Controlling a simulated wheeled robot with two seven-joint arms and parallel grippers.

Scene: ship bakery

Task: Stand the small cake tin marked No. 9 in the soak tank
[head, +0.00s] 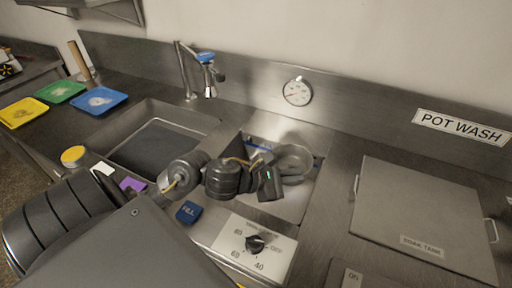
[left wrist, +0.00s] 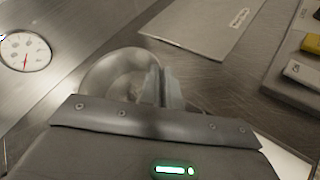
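A small round metal tin (head: 294,160) is at my left gripper (head: 279,176), over the small basin in the middle of the counter. In the left wrist view the tin (left wrist: 118,72) is tilted, its open side partly facing the camera. The fingers (left wrist: 163,88) are close together on its wall at the right side. I cannot read a number on the tin. The soak tank (head: 420,244), named by its label, is at the right, covered by a flat steel lid (head: 420,205) with a handle at each side. My right gripper is out of view.
A large sink (head: 155,148) with a tap (head: 187,72) lies left of the small basin (head: 305,198). A dial panel (head: 262,262) is in front of that basin. A gauge (head: 297,92) is on the back wall. Coloured trays (head: 98,101) lie at the far left.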

